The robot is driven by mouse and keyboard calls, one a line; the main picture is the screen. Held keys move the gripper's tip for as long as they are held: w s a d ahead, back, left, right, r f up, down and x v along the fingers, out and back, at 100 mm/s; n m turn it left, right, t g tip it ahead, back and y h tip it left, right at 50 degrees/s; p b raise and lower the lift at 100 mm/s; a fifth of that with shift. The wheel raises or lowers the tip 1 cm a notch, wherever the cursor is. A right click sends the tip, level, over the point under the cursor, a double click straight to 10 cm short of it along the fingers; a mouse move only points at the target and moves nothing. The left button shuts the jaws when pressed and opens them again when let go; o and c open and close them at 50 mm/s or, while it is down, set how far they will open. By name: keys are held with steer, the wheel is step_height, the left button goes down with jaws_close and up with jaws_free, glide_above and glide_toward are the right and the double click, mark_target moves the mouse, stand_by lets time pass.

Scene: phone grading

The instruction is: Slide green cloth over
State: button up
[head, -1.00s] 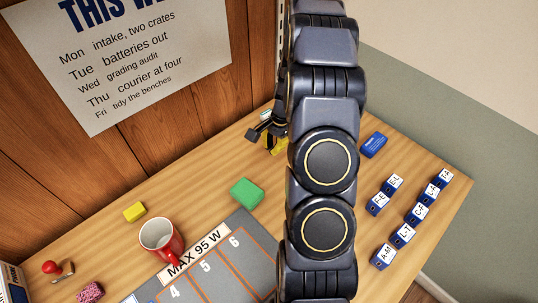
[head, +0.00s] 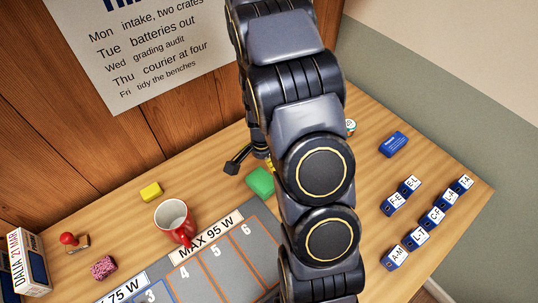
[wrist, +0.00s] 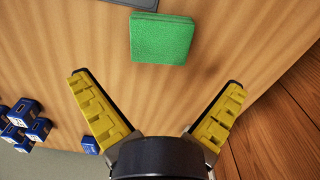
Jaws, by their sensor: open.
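The green cloth (head: 261,181) is a small folded block on the wooden table, just behind the grey numbered mat. My arm partly covers its right side in the head view. In the wrist view the cloth (wrist: 161,39) lies flat ahead of my gripper (wrist: 160,92), beyond the fingertips and roughly centred between them. My gripper's yellow-padded fingers are spread wide and empty. A fingertip shows near the cloth in the head view, with most of the gripper hidden behind my arm.
The grey mat (head: 208,277) adjoins the cloth's near side. A red mug (head: 176,222) and a yellow block (head: 151,192) stand to the left. Blue labelled blocks (head: 411,240) and a blue box (head: 394,144) are to the right. The wooden wall (wrist: 285,115) is close on the right in the wrist view.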

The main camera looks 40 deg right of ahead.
mark_target(263, 179)
steer(key=shift+f, duration=0.1)
step_height(263, 179, down, 8)
steer(key=shift+r, duration=0.2)
stand_by(0.5)
steer(key=c, duration=0.9)
